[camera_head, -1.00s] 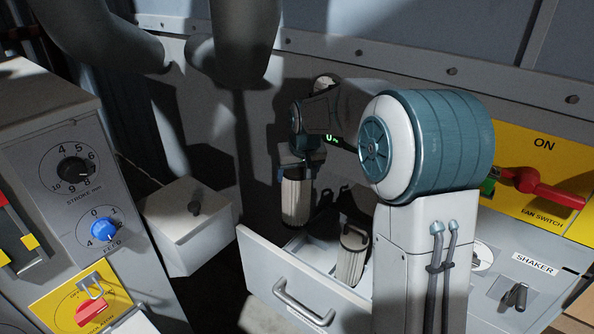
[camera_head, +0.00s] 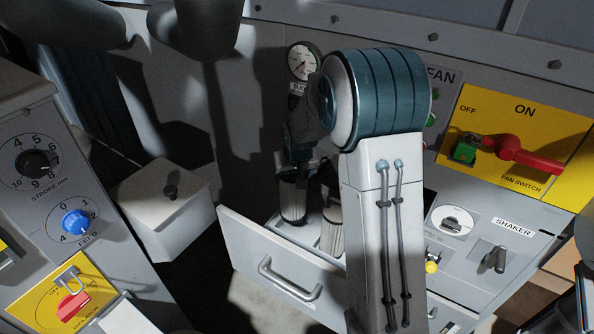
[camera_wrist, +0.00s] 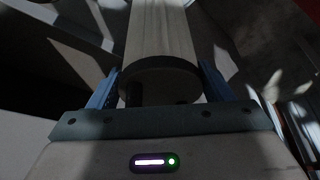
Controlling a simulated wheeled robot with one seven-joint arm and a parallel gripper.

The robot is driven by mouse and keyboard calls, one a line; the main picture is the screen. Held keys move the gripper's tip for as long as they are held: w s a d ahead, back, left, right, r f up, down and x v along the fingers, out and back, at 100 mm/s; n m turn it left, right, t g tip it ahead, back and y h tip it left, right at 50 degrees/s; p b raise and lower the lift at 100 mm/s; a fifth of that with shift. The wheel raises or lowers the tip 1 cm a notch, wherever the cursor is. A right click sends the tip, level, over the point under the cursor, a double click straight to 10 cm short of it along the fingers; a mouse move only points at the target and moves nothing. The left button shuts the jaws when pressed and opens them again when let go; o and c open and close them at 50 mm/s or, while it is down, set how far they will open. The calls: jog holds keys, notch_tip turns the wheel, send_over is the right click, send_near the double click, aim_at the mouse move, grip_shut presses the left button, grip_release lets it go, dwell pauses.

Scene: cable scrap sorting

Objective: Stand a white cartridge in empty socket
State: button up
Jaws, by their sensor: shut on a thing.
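My gripper (camera_wrist: 160,92) is shut on a pale pleated cartridge (camera_wrist: 162,35), its dark end cap between the two blue fingers. In the head view my gripper (camera_head: 297,165) points down into the open drawer (camera_head: 236,238), and the held cartridge (camera_head: 293,204) hangs about upright below it, in the drawer's left part. A second pleated cartridge (camera_head: 331,236) stands in the drawer just to the right, partly behind my arm. I cannot tell whether the held cartridge's lower end is in a socket or above it. No empty socket shows clearly.
The drawer's front carries a handle (camera_head: 290,280). A grey box with a knob (camera_head: 168,205) stands to the left, beside a control panel (camera_head: 35,165). A gauge (camera_head: 303,61) is on the back wall. The red fan switch (camera_head: 520,155) and the shaker panel (camera_head: 475,235) are at right.

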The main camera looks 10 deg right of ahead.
aim_at(294, 194)
jog(key=shift+f+b, duration=1.2)
jog(key=shift+f, duration=1.65)
jog(key=shift+f+b, duration=0.95)
jog(key=shift+f, duration=0.05)
jog(key=shift+s, duration=0.1)
jog(key=shift+b, duration=0.3)
jog(key=o, duration=1.5)
jog(key=shift+o, duration=0.2)
